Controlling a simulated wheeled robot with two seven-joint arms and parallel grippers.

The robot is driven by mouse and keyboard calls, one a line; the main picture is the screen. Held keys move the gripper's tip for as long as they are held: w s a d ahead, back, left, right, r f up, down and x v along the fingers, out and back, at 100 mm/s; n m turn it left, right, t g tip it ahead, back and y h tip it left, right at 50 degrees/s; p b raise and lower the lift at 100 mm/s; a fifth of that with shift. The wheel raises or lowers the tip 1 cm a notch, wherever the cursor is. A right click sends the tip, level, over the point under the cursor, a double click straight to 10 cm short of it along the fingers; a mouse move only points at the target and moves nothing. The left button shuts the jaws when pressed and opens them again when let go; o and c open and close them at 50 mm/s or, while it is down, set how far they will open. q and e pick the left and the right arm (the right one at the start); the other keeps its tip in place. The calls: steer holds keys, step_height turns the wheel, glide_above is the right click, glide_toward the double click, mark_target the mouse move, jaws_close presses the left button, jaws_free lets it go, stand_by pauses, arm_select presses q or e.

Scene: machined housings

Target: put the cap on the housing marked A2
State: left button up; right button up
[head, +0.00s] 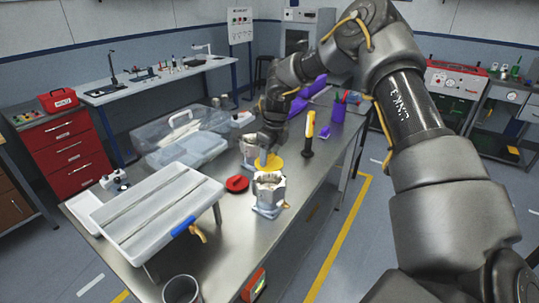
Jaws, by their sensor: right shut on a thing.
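My right gripper (264,156) reaches down over the table and is shut on a yellow round cap (273,164). The cap is just behind and above the near silver housing (269,188), whose open top faces up and which stands on a blue-grey base. A second housing (249,147) stands farther back and is partly hidden by my gripper. A red round cap (237,184) lies on the table left of the near housing. I cannot read any marking on the housings, so I cannot tell which is A2. My left gripper is not in view.
A pale tray rack (160,215) stands at the left of the metal table (225,240), with a clear case (180,133) behind it. A yellow-and-black screwdriver (309,133) stands upright right of the housings. A grey cup (181,290) is at the near edge.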

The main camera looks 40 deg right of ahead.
mark_target(271, 161)
steer(key=shift+f+b, duration=2.65)
steer(key=shift+f, duration=0.25)
steer(key=o, duration=1)
steer(key=shift+r, duration=0.35)
steer(key=r, duration=0.3)
steer(key=s+r, duration=0.1)
steer(key=r, duration=0.2)
steer(key=r+b, duration=0.1)
steer(key=r, duration=0.3)
steer(key=shift+s+d, duration=0.2)
steer(key=shift+s, duration=0.05)
